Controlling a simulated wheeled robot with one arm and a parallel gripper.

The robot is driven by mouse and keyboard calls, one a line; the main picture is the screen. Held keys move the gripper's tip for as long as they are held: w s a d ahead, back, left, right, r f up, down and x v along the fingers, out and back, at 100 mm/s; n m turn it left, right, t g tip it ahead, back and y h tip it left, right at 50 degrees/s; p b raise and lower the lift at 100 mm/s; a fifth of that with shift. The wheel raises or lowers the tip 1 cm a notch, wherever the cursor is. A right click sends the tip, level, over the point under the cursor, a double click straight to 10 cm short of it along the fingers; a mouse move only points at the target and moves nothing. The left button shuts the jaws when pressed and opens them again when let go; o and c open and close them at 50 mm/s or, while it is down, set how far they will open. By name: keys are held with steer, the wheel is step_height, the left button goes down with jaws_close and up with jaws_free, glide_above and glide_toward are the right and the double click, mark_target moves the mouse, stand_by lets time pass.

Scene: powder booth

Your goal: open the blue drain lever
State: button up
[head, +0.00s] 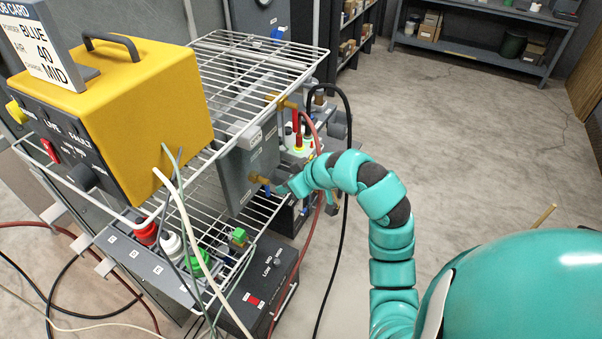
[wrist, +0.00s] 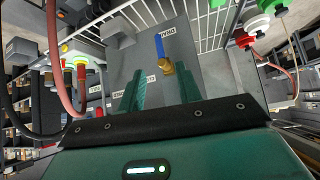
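The blue drain lever (wrist: 160,47) sits on a brass valve (wrist: 167,68) on a grey panel, beside a label reading DRAIN. In the head view the lever (head: 267,190) is a small blue piece below the brass fitting, partly hidden near my gripper. My gripper (wrist: 160,88) is open, with its two teal fingers apart and nothing held between them. In the wrist view the brass valve lies between and just past the fingertips, with the lever beyond. I cannot tell whether a finger touches it. In the head view my gripper (head: 284,189) is close to the valve.
A wire rack (head: 262,60) surrounds the grey panel (head: 240,172). A yellow unit (head: 150,85) stands on it at left. Open floor (head: 480,140) lies to the right.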

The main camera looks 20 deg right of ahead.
steer(key=shift+v, duration=2.5)
